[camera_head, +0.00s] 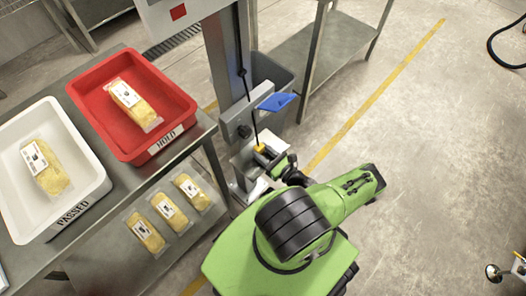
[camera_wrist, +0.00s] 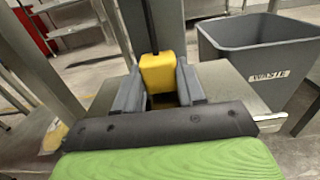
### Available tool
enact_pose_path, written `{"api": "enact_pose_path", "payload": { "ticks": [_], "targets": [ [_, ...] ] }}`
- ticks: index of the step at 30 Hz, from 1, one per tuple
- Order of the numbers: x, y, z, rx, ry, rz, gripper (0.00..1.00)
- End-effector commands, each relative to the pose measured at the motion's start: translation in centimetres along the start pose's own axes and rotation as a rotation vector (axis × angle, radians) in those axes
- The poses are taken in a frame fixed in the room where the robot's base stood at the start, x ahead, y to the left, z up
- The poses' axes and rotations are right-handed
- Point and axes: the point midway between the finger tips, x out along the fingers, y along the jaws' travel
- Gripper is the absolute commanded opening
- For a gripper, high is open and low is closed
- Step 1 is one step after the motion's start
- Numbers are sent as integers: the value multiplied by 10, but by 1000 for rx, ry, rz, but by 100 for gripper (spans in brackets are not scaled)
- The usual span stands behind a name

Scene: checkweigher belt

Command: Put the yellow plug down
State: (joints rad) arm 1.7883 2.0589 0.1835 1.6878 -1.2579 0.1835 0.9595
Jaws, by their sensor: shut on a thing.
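The yellow plug (camera_wrist: 158,72) is held between the two fingers of my gripper (camera_wrist: 159,92), with a dark cord running up from its top. In the head view the plug (camera_head: 260,148) is a small yellow spot at the tip of my gripper (camera_head: 264,154), beside the grey post. The plug is upright, over or at a small metal shelf (camera_head: 241,160) on the post. I cannot tell whether its lower end touches the shelf, since my fingers hide it.
A grey waste bin (camera_wrist: 258,58) stands close on the right in the wrist view. A red HOLD tray (camera_head: 163,140) and a white PASSED tray (camera_head: 90,190) stand on the left table. Open floor lies right.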

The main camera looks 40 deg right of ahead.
Motion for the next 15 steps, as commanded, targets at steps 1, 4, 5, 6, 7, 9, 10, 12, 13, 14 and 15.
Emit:
{"api": "enact_pose_path", "payload": {
  "ticks": [1,4,5,6,7,9,10,12,13,14,15],
  "targets": [
    [-1,2,-7,-3,18,8,0],
    [-2,1,-8,-2,17,5,0],
    [-2,1,-8,-2,19,5,41],
    [-2,1,-9,-2,21,5,47],
    [-2,1,-9,-2,22,5,52],
    [-2,1,-10,-2,23,5,62],
    [-2,1,-10,-2,23,4,65],
    [-2,2,-10,-2,23,5,65],
    [-2,2,-10,-2,23,5,65],
    [-2,2,-10,-2,23,5,65],
    [-2,2,-10,-1,22,6,65]
  ]
}}
